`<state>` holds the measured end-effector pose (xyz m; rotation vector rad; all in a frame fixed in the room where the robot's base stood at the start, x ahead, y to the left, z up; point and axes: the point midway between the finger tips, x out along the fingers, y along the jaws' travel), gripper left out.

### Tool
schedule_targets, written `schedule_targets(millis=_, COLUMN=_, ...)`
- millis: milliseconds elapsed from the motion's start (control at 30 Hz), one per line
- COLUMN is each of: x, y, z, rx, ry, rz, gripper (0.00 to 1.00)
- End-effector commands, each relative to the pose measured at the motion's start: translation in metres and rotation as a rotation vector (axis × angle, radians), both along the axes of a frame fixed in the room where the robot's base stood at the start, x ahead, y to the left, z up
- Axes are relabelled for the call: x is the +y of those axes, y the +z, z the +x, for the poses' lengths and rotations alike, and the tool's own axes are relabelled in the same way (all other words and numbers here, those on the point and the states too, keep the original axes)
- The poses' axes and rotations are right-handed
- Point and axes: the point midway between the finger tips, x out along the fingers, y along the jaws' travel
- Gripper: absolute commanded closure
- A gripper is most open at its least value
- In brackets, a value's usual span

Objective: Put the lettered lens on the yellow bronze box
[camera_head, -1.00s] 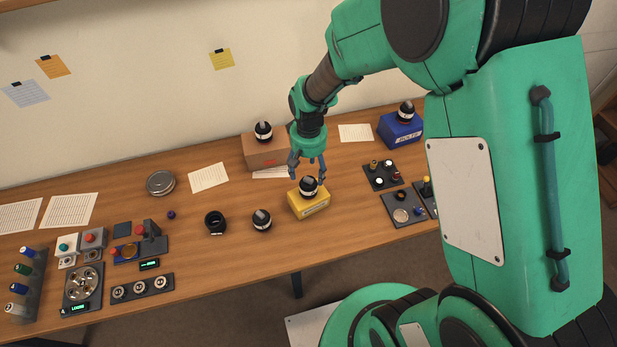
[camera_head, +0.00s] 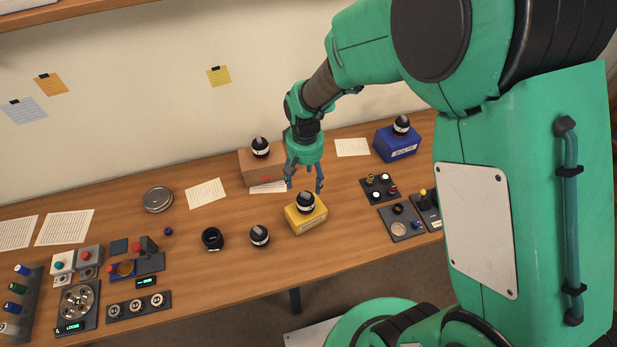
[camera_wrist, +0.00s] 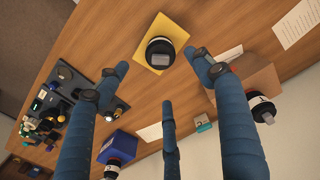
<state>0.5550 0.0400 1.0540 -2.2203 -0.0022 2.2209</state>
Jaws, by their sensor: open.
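The yellow box (camera_head: 300,222) stands near the front middle of the table, with a black lens with a white band (camera_head: 306,203) upright on its top. The box (camera_wrist: 144,57) and its lens (camera_wrist: 160,53) also show in the wrist view, beyond my fingertips. My gripper (camera_head: 304,184) is open and empty, just behind and above that lens, apart from it. Similar lenses stand on the table (camera_head: 259,236), on the brown box (camera_head: 260,147) and on the blue box (camera_head: 401,125).
The brown box (camera_head: 250,168) is behind my gripper, the blue box (camera_head: 397,145) at the back right. A black ring (camera_head: 212,239) lies left of the table lens. Small device panels (camera_head: 378,187) are to the right, more at the left.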

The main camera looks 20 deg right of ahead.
Motion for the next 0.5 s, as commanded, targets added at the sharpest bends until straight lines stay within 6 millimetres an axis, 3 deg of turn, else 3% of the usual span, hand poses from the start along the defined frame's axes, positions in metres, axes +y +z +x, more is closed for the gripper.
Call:
schedule_targets(millis=167, x=-0.001, y=0.013, z=-0.001, rx=-0.014, ry=0.000, rz=0.001, gripper=0.33)
schedule_targets(millis=267, x=-0.003, y=0.032, z=-0.004, rx=-0.035, ry=-0.001, rz=0.002, gripper=0.33)
schedule_targets(millis=500, x=-0.011, y=0.111, z=-0.026, rx=-0.121, ry=-0.001, rz=0.007, gripper=0.33)
